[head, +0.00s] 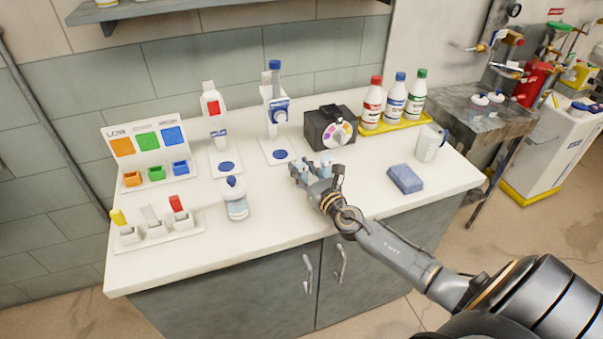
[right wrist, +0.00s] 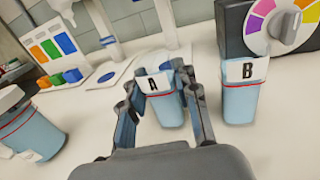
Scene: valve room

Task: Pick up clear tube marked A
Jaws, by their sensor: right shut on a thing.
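The clear tube marked A (right wrist: 163,103) is a light blue-tinted cup with a white label, a black letter A and a red line. It stands between the fingers of my right gripper (right wrist: 160,92), which is shut on it. In the head view my right gripper (head: 313,172) is over the middle of the counter and mostly hides tube A. A similar tube marked B (right wrist: 242,92) stands just to the right, apart from the fingers, in front of the black device. I cannot tell whether tube A touches the counter. My left gripper is not in view.
The black device with a colored dial (head: 331,128) stands behind the tubes. A white bottle with a blue cap (head: 236,200) is to the left. A blue sponge (head: 405,179) and a white container (head: 429,143) are to the right. The front counter (head: 290,222) is clear.

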